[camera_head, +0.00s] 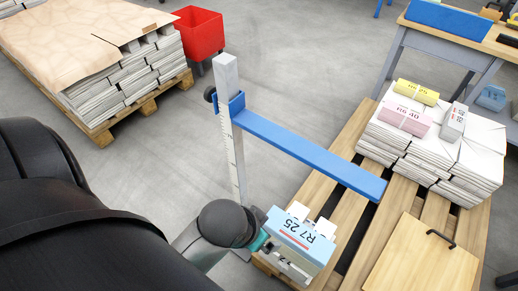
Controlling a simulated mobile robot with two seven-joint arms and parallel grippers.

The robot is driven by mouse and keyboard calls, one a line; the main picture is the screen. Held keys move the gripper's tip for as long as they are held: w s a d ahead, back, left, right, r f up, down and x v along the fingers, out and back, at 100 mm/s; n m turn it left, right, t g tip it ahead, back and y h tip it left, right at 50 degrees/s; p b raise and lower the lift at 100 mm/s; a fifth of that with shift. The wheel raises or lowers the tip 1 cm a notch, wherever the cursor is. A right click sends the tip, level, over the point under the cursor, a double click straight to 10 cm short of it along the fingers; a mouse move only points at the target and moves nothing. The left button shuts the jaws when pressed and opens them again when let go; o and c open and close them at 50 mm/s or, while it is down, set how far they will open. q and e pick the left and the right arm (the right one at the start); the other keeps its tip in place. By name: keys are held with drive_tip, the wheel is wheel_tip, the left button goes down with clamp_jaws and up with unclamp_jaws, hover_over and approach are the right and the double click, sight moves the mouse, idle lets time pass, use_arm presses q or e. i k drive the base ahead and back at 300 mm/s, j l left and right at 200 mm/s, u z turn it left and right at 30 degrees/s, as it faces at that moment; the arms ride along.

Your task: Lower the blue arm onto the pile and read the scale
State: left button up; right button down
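The blue arm (310,155) reaches out level from a blue collar on an upright pale post (233,150). The post's face carries a scale of fine marks, too small to read here. The arm extends right over the slatted pallet (345,215), its free end left of the pile (440,145) of white newspaper bundles. I cannot tell its height against the pile. My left gripper (262,242) is at a light-blue bundle (298,238) marked "R7 25" at the pallet's near-left corner. Its fingers are mostly hidden, and I cannot tell whether they grip it. My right gripper is not in view.
Yellow (416,92), pink (405,115) and grey (454,121) bundles lie on the pile. A wooden board (420,262) with a black handle lies in front. A paper-covered stack (90,50) and a red bin (200,33) stand back left. A workbench (450,40) stands back right.

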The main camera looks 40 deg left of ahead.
sight(363, 182)
drive_tip(key=j+z, duration=0.1)
drive_tip(key=j, duration=0.35)
drive_tip(key=k+j+z, duration=0.15)
drive_tip(key=j, duration=0.25)
drive_tip(key=j+z, duration=0.1)
drive_tip(key=j, duration=0.3)
drive_tip(key=k+j+z, duration=0.1)
drive_tip(key=j, duration=0.3)
drive_tip(key=k+j+z, duration=0.1)
drive_tip(key=j, duration=0.3)
